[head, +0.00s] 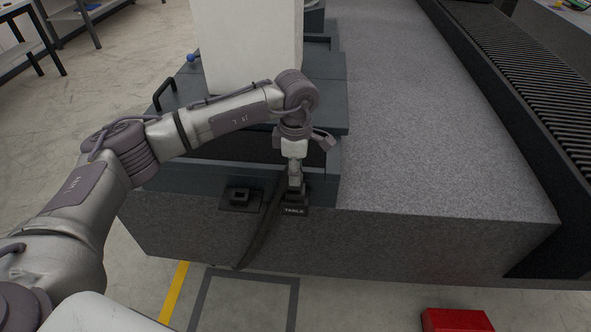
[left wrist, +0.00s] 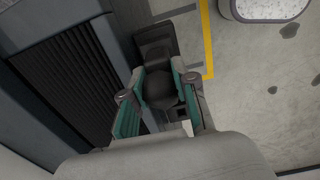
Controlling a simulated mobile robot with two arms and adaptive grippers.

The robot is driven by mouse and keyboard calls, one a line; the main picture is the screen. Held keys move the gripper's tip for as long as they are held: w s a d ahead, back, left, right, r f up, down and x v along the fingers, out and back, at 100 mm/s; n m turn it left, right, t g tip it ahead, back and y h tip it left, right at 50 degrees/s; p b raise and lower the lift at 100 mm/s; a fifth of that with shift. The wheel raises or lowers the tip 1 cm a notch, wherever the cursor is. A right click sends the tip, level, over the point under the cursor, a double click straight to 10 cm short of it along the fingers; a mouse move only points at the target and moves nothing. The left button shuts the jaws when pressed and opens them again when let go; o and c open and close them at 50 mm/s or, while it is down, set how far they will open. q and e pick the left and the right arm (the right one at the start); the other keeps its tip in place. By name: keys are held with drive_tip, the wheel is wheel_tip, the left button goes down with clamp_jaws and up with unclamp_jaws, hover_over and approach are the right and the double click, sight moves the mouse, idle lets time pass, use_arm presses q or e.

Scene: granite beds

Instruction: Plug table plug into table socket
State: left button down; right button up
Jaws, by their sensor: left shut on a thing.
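My left gripper (head: 296,178) reaches down at the front edge of the granite bed, right above the black socket plate marked TABLE (head: 294,211). In the left wrist view its teal-padded fingers (left wrist: 159,82) are shut on a dark, rounded plug (left wrist: 161,92). A thick black cable (head: 264,225) hangs from the gripper area down over the granite face. The gripper largely hides the plug in the head view. I cannot tell whether the plug touches or sits in the table socket. My right gripper is not in view.
A second black socket plate (head: 240,198) lies just left of the table socket. Behind my arm stand a dark blue-grey machine base (head: 320,95) and a tall white block (head: 248,40). The granite top (head: 430,150) is clear to the right. A red box (head: 456,320) is on the floor.

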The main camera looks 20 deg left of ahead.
use_arm(q)
drive_tip(key=c, duration=0.8)
unclamp_jaws()
drive_tip(key=shift+r+p, duration=1.4)
drive_tip(key=shift+r, duration=1.05)
